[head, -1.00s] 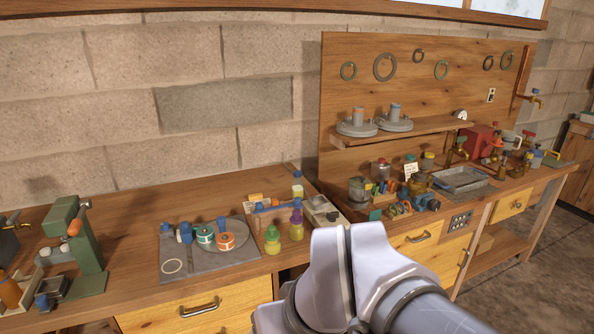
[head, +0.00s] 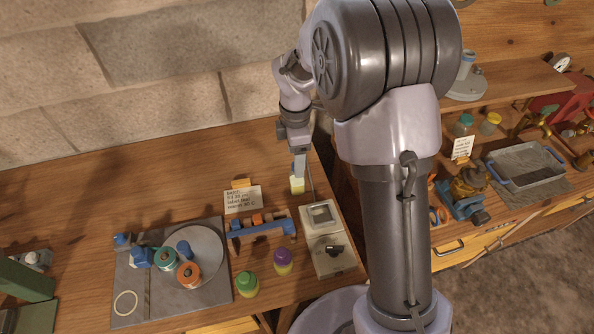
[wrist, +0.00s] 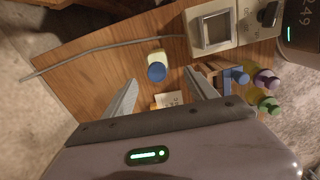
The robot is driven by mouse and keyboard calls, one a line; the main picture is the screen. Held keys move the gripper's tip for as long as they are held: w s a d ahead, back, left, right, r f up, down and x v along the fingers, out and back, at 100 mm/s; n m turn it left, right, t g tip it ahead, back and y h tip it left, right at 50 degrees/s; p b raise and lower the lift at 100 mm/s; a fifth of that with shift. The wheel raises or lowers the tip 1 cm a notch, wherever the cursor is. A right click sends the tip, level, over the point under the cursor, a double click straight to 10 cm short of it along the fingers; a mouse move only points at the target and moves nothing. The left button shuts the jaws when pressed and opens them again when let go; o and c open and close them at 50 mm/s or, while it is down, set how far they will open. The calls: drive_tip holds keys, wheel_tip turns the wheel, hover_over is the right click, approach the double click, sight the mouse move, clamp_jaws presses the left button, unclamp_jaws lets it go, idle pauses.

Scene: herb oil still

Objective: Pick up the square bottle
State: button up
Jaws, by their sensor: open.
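The square bottle, with a pale yellow body (head: 297,186), stands on the bench near the back right corner of the left worktop. In the wrist view its blue cap (wrist: 157,73) faces the camera and its pale body (wrist: 155,57) shows behind it. My gripper (head: 298,172) points down over the bottle, and in the head view it hides the cap. In the wrist view the two fingers of my gripper (wrist: 161,76) are spread, with the cap lying between the lines of their tips. No contact shows, and the height gap is hard to tell.
A written card (head: 242,198), a blue rack (head: 262,231) and a scale (head: 328,258) stand close in front of the bottle. Green-capped (head: 246,285) and purple-capped (head: 283,262) bottles stand further forward. A grey cable (wrist: 90,50) runs beside the bottle. The bench left of the card is clear.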

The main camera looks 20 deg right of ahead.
sight(297, 181)
drive_tip(key=f+b, duration=0.2)
drive_tip(key=f, duration=0.3)
drive_tip(key=f+b, duration=0.2)
drive_tip(key=f, duration=0.4)
drive_tip(key=shift+w+d+f, duration=0.2)
drive_tip(key=shift+f, duration=0.1)
drive_tip(key=shift+r, duration=0.2)
drive_tip(key=shift+c, duration=0.5)
clamp_jaws()
